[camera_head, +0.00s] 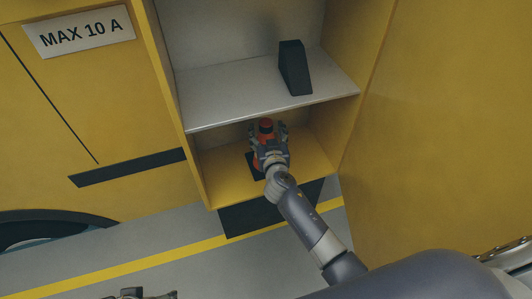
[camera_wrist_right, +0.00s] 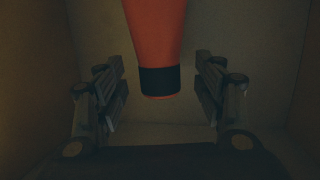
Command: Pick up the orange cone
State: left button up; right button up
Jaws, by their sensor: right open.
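The orange cone (camera_head: 266,125) stands in the lower yellow compartment, with a dark band near its top and a dark base. My right gripper (camera_head: 270,146) reaches into that compartment in front of the cone and hides much of its body. In the right wrist view, the cone (camera_wrist_right: 156,35) comes in from the top, between the two open fingers (camera_wrist_right: 160,92). Gaps show on both sides of its banded end. Part of my left gripper (camera_head: 140,294) shows at the bottom edge of the head view; its jaws cannot be made out.
A grey shelf (camera_head: 225,93) lies above the compartment and carries a black wedge (camera_head: 294,68). Yellow side walls flank the opening closely. A yellow panel (camera_head: 440,120) stands at the right. Grey floor with a yellow stripe (camera_head: 130,271) lies below.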

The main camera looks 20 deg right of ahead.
jog(key=shift+x, duration=1.45)
pick_arm(q)
jog(key=shift+v, duration=0.9)
pick_arm(e)
jog(key=shift+c, duration=0.3)
jog(key=shift+d, duration=0.1)
grip_shut()
pick_arm(q)
jog(key=shift+w, duration=0.1)
pick_arm(e)
jog(key=shift+r, duration=0.15)
